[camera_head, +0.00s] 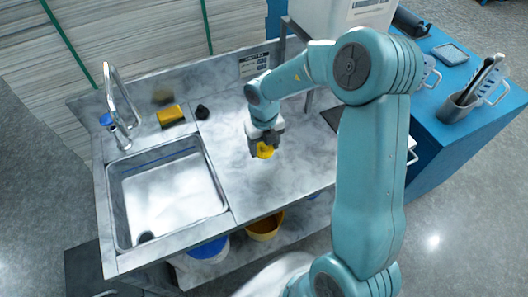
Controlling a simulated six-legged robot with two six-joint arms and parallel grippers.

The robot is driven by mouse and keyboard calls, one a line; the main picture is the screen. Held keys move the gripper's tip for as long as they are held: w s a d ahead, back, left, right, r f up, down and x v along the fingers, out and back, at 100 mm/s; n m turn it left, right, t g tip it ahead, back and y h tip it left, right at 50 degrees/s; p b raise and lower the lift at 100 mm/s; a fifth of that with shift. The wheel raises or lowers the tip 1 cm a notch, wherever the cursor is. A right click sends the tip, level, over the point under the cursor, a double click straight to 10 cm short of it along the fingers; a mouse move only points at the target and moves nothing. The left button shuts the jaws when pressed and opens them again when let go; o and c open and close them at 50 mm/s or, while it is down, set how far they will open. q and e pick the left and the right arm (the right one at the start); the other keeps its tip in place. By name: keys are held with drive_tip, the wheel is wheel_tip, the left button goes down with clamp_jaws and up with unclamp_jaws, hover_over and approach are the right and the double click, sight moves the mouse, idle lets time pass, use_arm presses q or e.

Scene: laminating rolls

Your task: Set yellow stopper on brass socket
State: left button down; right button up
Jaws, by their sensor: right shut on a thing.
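My right gripper (266,147) is shut on the yellow stopper (265,152), over the grey marble-like counter to the right of the sink. The dark fingers cover part of the stopper. I cannot tell whether the stopper touches the counter or hangs above it. I cannot make out the brass socket; my arm and gripper hide part of the counter. My left gripper is out of view.
A steel sink (165,190) with a faucet (122,110) is on the left. A yellow sponge (171,115) and a small black object (202,112) lie behind it. Yellow (265,229) and blue-and-white (208,250) buckets stand below. A blue bench (440,130) is at right.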

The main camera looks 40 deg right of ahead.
sight(264, 154)
drive_tip(key=shift+f, duration=2)
drive_tip(key=o, duration=1)
drive_tip(key=shift+f, duration=0.15)
drive_tip(key=shift+o, duration=0.2)
